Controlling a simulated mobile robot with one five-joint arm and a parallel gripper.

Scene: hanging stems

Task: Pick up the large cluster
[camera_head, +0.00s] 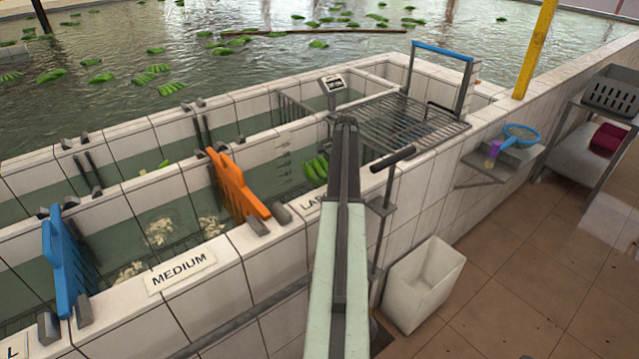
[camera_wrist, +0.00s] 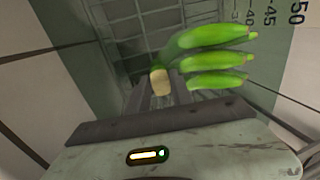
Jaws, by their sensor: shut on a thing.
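The large cluster is a hand of green bananas (camera_head: 316,168) in the tank compartment behind the partly hidden "LA" label (camera_head: 306,206). My arm covers its right side in the head view. In the wrist view the cluster (camera_wrist: 212,58) shows several green fruits pointing right, with a pale cut crown (camera_wrist: 160,82) at their left. My gripper (camera_wrist: 170,98) is shut on the cluster at its crown end. The jaw tips are partly hidden by the crown and the dark bar. A mesh grid (camera_wrist: 135,30) lies beyond the cluster.
An orange divider (camera_head: 235,187) and a blue divider (camera_head: 66,262) stand left of my arm. A metal rack (camera_head: 410,122) and a black-handled post (camera_head: 392,160) are on the right. A white bin (camera_head: 422,285) stands on the floor. A depth scale (camera_wrist: 270,18) marks the tank wall.

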